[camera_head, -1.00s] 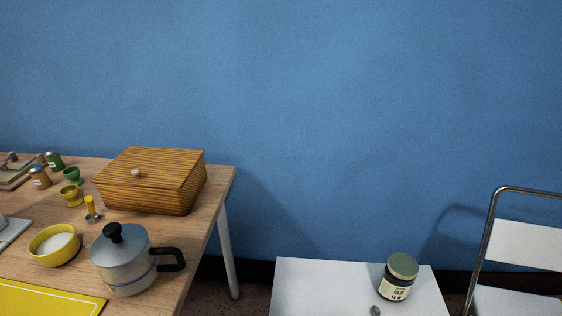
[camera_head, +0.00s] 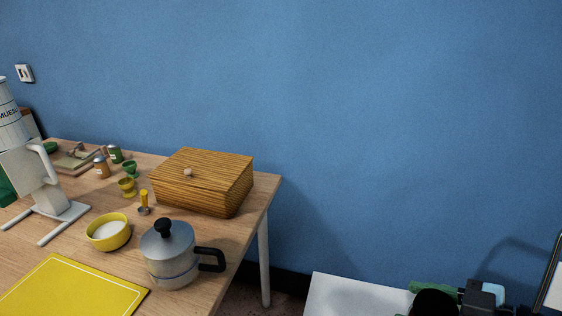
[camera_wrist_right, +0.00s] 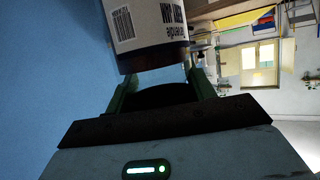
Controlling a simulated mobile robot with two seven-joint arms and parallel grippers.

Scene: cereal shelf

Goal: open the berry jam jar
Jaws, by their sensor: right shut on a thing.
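In the right wrist view a dark jar with a white label (camera_wrist_right: 150,25), carrying a barcode and print that reads upside down, sits between the green fingers of my right gripper (camera_wrist_right: 159,66). The gripper is shut on it. The jar's lid is out of this view. In the head view my right gripper (camera_head: 462,293) shows at the bottom right edge, over the white table, mostly cut off. I cannot clearly make out the jar there. My left gripper is in neither view.
The wooden table at left holds a wooden box (camera_head: 205,182), a moka pot (camera_head: 170,262), a yellow bowl (camera_head: 108,234), a yellow mat (camera_head: 70,292) and a muesli dispenser (camera_head: 40,175). The white table (camera_head: 345,296) has bare surface at its left. A chair (camera_head: 553,285) stands at far right.

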